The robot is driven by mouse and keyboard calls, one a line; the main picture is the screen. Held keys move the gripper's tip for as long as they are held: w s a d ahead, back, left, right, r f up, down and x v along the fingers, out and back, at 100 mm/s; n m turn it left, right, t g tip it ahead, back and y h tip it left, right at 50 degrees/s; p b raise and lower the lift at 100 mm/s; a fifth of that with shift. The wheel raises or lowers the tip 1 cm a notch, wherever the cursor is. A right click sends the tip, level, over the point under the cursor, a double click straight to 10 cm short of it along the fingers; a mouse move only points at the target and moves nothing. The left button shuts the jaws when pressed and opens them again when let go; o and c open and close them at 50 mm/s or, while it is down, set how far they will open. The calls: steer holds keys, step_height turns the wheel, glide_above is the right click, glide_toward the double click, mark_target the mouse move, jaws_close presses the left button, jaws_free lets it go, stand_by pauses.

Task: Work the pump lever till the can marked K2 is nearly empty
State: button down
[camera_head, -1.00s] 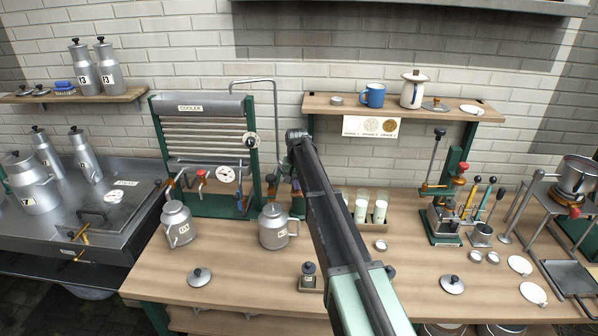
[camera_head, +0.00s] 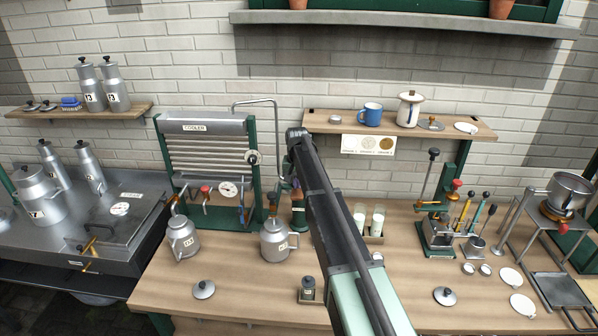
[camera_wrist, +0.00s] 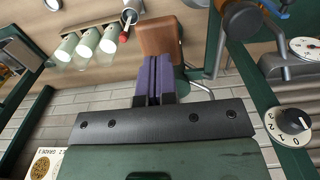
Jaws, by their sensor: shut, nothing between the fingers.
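A grey metal can (camera_head: 272,243), whose small label seems to read K2, stands upright on the bench in front of the cooler. My gripper (camera_wrist: 155,65) has purple fingers, which are shut and empty. In the wrist view a brown block-like part (camera_wrist: 162,35) lies just beyond the fingertips; I cannot tell whether they touch it. In the head view my arm hides most of the gripper and what lies behind it. A lever with a black knob (camera_head: 433,155) rises from a green stand on the right. I cannot tell which part is the pump lever.
The cooler (camera_head: 206,155) stands behind the can, and a second can (camera_head: 182,238) is to its left. A dial knob (camera_wrist: 292,122) on a green post is close on the wrist view's right. Filled glasses (camera_head: 376,222) stand right of my arm.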

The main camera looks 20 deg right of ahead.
steer(key=shift+f, duration=0.15)
step_height(320, 180, down, 11)
steer(key=b, duration=1.2)
step_height(320, 180, up, 11)
steer(key=p, duration=1.1)
steer(key=shift+p, duration=0.35)
stand_by(1.1)
stand_by(2.3)
